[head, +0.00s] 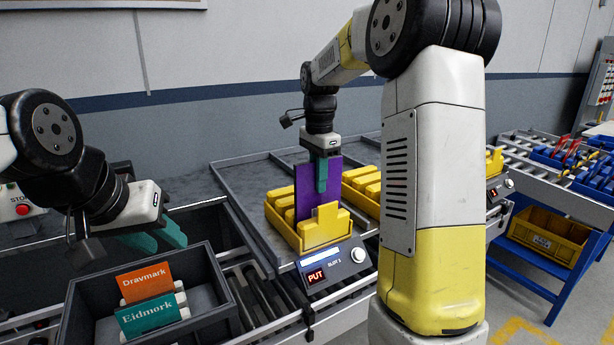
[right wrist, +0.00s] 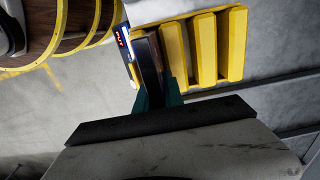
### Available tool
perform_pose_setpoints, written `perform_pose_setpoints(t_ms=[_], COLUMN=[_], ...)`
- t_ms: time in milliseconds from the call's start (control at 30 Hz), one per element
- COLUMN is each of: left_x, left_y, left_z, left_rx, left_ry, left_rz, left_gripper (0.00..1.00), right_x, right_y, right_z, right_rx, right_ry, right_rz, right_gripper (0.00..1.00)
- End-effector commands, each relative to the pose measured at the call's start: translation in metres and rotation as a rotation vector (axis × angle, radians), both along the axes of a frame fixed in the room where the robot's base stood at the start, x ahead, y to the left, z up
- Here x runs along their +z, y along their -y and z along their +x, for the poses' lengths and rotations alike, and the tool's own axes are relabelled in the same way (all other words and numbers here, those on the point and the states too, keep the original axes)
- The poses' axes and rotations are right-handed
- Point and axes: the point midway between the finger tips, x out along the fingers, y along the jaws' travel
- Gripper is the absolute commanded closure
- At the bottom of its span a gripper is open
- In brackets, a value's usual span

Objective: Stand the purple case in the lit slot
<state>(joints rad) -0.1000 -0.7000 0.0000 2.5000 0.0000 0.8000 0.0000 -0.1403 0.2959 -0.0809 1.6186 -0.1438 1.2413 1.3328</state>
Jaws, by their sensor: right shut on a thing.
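The purple case (head: 305,195) stands upright at the yellow slotted rack (head: 315,236), its lower edge hidden behind the rack's front piece. I cannot tell whether its bottom rests in the slot. My right gripper (head: 322,176) points down and is shut on the case's upper part. In the right wrist view the case (right wrist: 150,52) shows edge-on between the teal fingers (right wrist: 158,95), beside the rack's yellow dividers (right wrist: 204,48). My left gripper (head: 158,238) is open and empty above the grey bin.
A dark grey bin (head: 216,300) at lower left holds an orange Dravmark card (head: 145,280) and a teal Eidmork card (head: 148,315). Another yellow rack (head: 360,182) stands right of the first, partly hidden by my right arm. A grey tray rim surrounds the racks.

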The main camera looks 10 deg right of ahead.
Motion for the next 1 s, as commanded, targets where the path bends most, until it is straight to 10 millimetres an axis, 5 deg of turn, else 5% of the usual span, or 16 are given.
perform_pose_setpoints(t_ms=[1000], left_x=[0.000], left_y=[0.000], left_z=[0.000], left_rx=[0.000], left_ry=[0.000], left_rz=[0.000], left_gripper=[0.64], right_x=[-0.028], right_y=[0.000], right_z=[0.000], right_rx=[0.000], right_ry=[0.000], right_rz=[0.000], right_gripper=[1.00])
